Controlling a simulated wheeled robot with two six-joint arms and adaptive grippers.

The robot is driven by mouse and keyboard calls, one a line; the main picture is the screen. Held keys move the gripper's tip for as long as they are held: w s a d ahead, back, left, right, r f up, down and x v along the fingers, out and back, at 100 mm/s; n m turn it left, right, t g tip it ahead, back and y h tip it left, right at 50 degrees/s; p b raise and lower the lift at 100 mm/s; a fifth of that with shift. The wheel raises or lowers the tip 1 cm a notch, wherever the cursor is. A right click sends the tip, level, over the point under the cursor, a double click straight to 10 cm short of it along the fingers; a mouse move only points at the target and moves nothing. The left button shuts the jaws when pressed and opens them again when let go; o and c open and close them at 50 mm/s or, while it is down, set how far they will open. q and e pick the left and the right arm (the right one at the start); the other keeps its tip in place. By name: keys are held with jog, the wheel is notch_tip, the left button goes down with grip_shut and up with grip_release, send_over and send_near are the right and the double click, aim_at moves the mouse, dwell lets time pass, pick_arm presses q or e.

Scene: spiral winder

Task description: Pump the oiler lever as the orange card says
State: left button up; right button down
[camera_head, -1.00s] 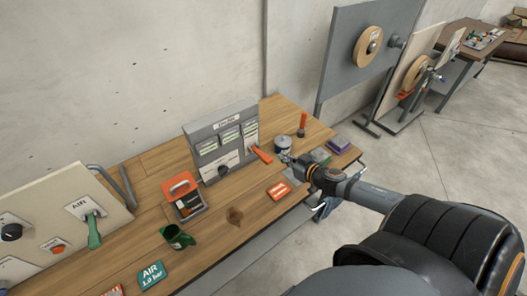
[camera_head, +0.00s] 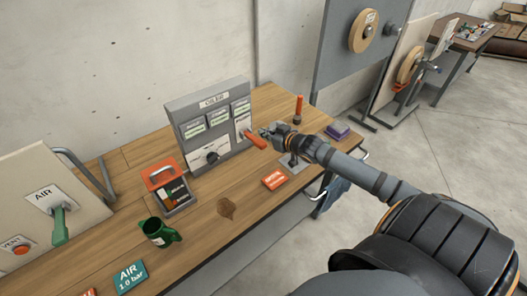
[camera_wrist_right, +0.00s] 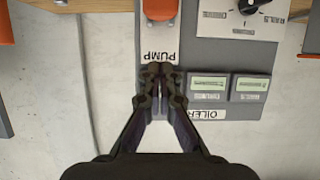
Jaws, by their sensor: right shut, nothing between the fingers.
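The grey oiler panel (camera_head: 210,128) stands at the back of the bench, with small green displays, a black knob and a PUMP label. Its orange lever (camera_head: 256,140) sticks out from the right side, angled down toward the front. It shows at the top of the right wrist view (camera_wrist_right: 161,9). The orange card (camera_head: 274,180) lies flat on the bench in front; its text is too small to read. My right gripper (camera_head: 265,131) is shut and empty, just right of the lever. In the wrist view its fingertips (camera_wrist_right: 160,70) overlap the panel beside PUMP, apart from the lever in the picture.
A red-orange upright tool (camera_head: 298,108) and a purple block (camera_head: 338,131) stand to the right.

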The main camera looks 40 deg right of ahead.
aim_at(263, 145)
jog(key=shift+b+x, duration=0.4)
jog(key=shift+x, duration=0.45)
jog(key=shift+s+a+f+p, duration=0.15)
jog(key=shift+f+p, duration=0.1)
jog(key=shift+f, duration=0.35)
jog(key=shift+s+d+f+p, duration=0.1)
jog(key=shift+s+f+p, duration=0.1)
jog(key=shift+f, duration=0.45)
jog(key=shift+s+f, duration=0.2)
jog(key=shift+f, duration=0.35)
pick_arm(q)
jog(key=shift+f, duration=0.3)
pick_arm(e)
jog(key=shift+w, duration=0.1)
